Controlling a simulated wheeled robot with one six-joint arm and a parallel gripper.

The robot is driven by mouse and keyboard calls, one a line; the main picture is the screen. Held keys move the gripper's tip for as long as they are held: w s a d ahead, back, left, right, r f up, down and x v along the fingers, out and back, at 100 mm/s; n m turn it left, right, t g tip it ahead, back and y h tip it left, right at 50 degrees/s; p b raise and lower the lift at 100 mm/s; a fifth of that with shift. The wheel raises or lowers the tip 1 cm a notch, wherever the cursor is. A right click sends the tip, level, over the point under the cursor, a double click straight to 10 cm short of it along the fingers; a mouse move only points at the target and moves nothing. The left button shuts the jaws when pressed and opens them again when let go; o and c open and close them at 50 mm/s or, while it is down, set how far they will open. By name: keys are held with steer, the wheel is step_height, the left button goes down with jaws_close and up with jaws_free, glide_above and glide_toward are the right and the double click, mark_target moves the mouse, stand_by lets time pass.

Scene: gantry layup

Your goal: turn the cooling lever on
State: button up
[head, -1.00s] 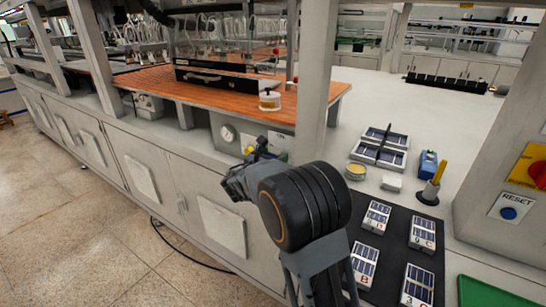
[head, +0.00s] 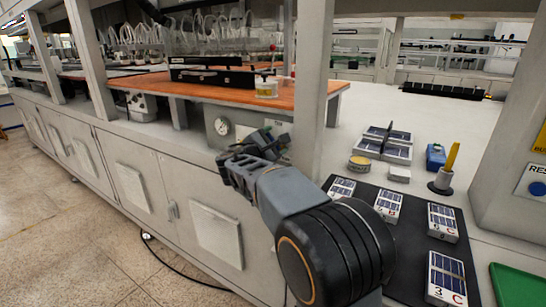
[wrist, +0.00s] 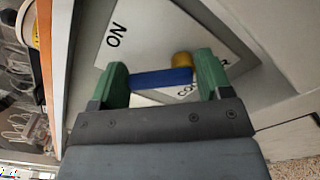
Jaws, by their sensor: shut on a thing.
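The cooling lever, a blue bar (wrist: 160,79) on a round brass hub (wrist: 182,60), is mounted on a light plate (wrist: 150,38) in the wrist view. The plate reads "ON" at one corner, with another partly covered label beside the lever. The green fingertips of my gripper (wrist: 161,84) are at either end of the blue bar, shut on it. In the head view my gripper (head: 262,147) is at the grey panel under the orange bench top, and it hides the lever there.
A round gauge (head: 222,126) is left of my gripper on the same panel. A grey post (head: 310,90) stands close on the right. Small solar panels lie on a black mat (head: 408,240) at right. The orange bench top (head: 215,92) overhangs above.

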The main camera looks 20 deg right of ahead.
steer(key=m+b, duration=0.3)
steer(key=s+m+b, duration=0.1)
steer(key=m+b, duration=0.2)
steer(key=b, duration=0.1)
steer(key=m+b, duration=0.2)
steer(key=b, duration=0.1)
steer(key=shift+s+d+r+m+b, duration=0.25)
steer(key=shift+d+r+m+b, duration=0.1)
steer(key=shift+d+m, duration=0.05)
steer(key=shift+r, duration=0.1)
steer(key=o, duration=0.7)
steer(key=shift+o, duration=0.8)
steer(key=shift+f, duration=0.2)
steer(key=p+v, duration=0.1)
steer(key=v, duration=1.2)
steer(key=shift+s+a, duration=0.2)
steer(key=shift+a, duration=0.15)
